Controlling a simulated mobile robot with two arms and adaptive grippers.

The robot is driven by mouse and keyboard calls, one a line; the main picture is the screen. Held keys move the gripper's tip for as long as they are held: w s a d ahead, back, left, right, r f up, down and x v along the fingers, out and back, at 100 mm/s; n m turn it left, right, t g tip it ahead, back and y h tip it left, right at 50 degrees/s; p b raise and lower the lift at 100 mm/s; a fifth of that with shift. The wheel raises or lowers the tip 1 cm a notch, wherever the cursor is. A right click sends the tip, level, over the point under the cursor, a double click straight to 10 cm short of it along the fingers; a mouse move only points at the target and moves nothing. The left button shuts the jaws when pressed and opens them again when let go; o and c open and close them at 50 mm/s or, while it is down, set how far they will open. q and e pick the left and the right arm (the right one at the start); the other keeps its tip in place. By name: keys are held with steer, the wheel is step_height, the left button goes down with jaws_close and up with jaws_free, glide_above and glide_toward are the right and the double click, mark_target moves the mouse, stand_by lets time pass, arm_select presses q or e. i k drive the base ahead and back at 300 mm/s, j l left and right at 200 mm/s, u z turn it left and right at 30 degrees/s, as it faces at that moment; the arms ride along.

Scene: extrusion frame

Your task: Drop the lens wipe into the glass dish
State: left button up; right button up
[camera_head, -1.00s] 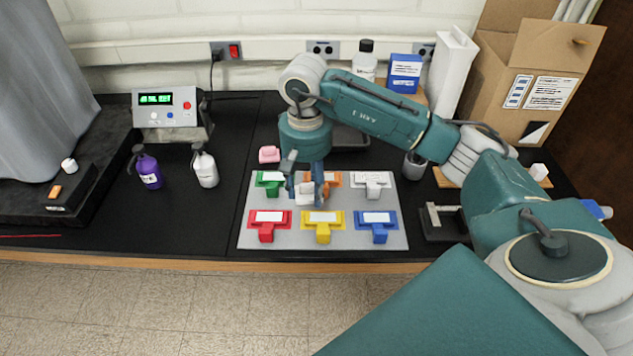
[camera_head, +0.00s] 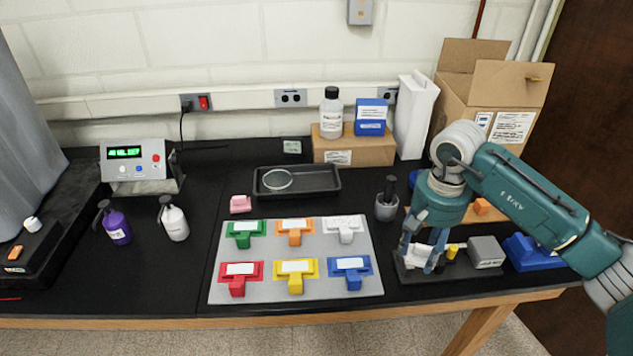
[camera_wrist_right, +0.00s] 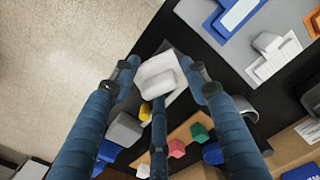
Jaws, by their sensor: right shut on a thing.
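My right gripper (camera_head: 418,262) is low over the grey and black stand at the right of the bench. It is shut on a small white piece (camera_wrist_right: 157,84), which looks like the lens wipe; the fingers partly hide it. In the right wrist view the gripper (camera_wrist_right: 158,72) has its fingers around this piece. A round clear glass dish (camera_head: 278,180) lies in the left half of the black tray (camera_head: 325,188) at the back middle, well left of the gripper. My left gripper is not in view.
A grey mat (camera_head: 213,290) with several coloured tagged blocks lies front middle. Behind are a cardboard riser (camera_head: 375,150) with a bottle (camera_head: 331,112), and an open carton (camera_head: 500,95). A pink block (camera_head: 240,204) sits left of the tray.

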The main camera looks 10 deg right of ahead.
mark_target(278, 185)
steer(key=i+j+u, duration=0.1)
steer(key=i, duration=0.25)
steer(key=i+j+u, duration=0.1)
steer(key=i+j, duration=0.2)
steer(key=i+j+u, duration=0.15)
steer(key=i, duration=0.3)
